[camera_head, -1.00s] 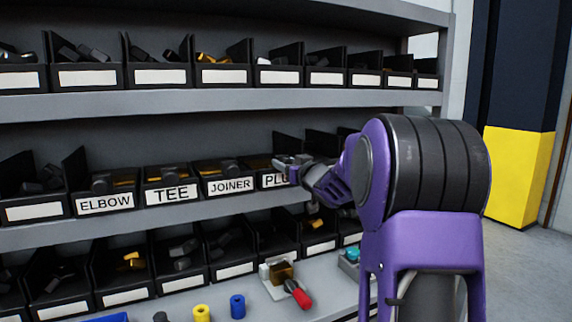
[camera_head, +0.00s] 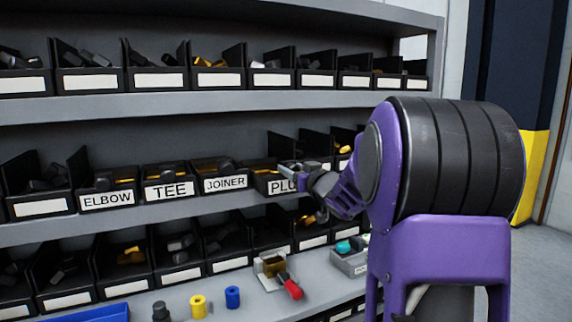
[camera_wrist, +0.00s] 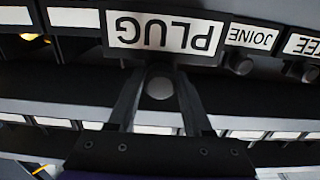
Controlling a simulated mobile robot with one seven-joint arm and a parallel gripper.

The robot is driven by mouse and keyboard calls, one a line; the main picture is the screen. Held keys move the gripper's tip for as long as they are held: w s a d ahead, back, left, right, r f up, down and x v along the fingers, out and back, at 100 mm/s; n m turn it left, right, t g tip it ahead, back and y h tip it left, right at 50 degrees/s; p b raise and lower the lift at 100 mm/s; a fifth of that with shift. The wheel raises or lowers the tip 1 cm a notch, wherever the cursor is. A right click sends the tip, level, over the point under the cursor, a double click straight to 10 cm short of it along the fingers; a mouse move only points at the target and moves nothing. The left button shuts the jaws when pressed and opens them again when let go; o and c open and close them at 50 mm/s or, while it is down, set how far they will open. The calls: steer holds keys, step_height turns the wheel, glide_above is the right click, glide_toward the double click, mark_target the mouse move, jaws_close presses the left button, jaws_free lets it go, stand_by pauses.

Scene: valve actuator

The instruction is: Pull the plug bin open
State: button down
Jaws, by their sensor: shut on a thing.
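The plug bin (camera_head: 270,187) is a black bin in the middle row of the shelf, right of the joiner bin (camera_head: 225,184). Its white PLUG label shows upside down and large in the wrist view (camera_wrist: 165,34), nearer than the neighbouring labels. The bin front stands forward of the joiner bin. My gripper (camera_head: 291,167) is at the bin's front, and its arm covers the end of the label in the head view. In the wrist view my gripper (camera_wrist: 160,78) has its fingers on both sides of the bin's round knob (camera_wrist: 160,88), shut on it. The bin's contents are mostly hidden.
The elbow bin (camera_head: 107,199) and tee bin (camera_head: 169,190) sit left in the same row. Bins fill the rows above and below. A red-handled valve (camera_head: 290,287), a yellow piece (camera_head: 198,306) and a blue piece (camera_head: 232,297) stand on the lower worktop.

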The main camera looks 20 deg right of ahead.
steer(key=shift+s, duration=1.55)
steer(key=shift+c, duration=2.2)
jaws_free()
steer(key=shift+s, duration=0.1)
